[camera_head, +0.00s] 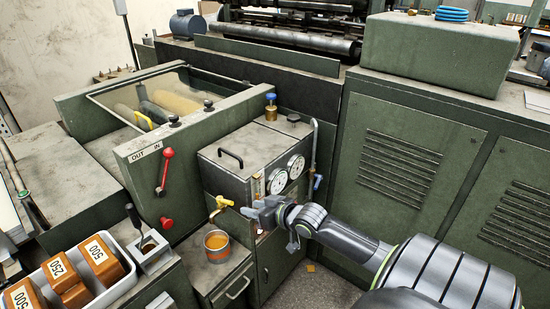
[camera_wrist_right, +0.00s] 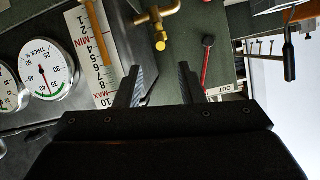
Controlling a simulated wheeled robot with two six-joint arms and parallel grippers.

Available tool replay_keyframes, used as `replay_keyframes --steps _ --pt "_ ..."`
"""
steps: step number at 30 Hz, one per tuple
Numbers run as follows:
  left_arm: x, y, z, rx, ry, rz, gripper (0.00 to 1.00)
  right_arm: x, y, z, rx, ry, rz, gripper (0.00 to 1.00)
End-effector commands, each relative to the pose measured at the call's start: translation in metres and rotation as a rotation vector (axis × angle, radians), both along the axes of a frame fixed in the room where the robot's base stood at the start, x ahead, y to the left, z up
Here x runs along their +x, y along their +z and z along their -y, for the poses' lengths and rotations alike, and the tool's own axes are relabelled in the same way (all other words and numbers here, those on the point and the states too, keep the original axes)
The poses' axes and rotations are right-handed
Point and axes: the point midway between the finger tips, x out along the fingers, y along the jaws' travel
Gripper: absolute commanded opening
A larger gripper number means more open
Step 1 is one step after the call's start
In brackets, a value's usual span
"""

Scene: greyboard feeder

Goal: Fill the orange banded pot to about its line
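The orange banded pot (camera_head: 216,245) stands upright on the low grey cabinet in the head view, under the brass tap (camera_head: 221,203). Its inside looks orange-brown, but its line and the exact level are too small to read. The tap has a yellow handle and also shows in the right wrist view (camera_wrist_right: 160,32), beyond the fingertips. My right gripper (camera_head: 254,208) is beside the tap, to its right. In the wrist view the gripper (camera_wrist_right: 160,70) has its fingers apart with nothing between them. My left gripper is out of view.
A grey box with two dials (camera_head: 286,176) and a MIN-MAX scale (camera_wrist_right: 96,50) stands behind my gripper. A red lever (camera_head: 166,170) is on the green panel. A white tray (camera_head: 118,284) of numbered orange blocks is at lower left.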

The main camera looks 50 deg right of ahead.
Motion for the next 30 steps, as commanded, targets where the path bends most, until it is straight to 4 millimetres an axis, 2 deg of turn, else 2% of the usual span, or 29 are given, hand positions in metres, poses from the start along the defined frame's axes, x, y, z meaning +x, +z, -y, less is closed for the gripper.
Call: replay_keyframes --steps 1,6,12,18,30 --pt "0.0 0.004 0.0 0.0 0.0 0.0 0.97 -0.011 0.005 0.002 -0.005 0.001 -0.004 0.35" --pt "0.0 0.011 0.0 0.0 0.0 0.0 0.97 -0.04 0.017 0.005 -0.005 0.001 -0.004 0.35" --pt "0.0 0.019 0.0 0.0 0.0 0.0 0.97 -0.064 0.027 0.007 -0.002 -0.001 -0.002 0.35" --pt "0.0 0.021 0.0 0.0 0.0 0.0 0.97 -0.073 0.03 0.007 0.0 0.001 0.0 0.35" --pt "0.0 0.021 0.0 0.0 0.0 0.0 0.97 -0.073 0.03 0.007 0.001 0.0 0.0 0.35"
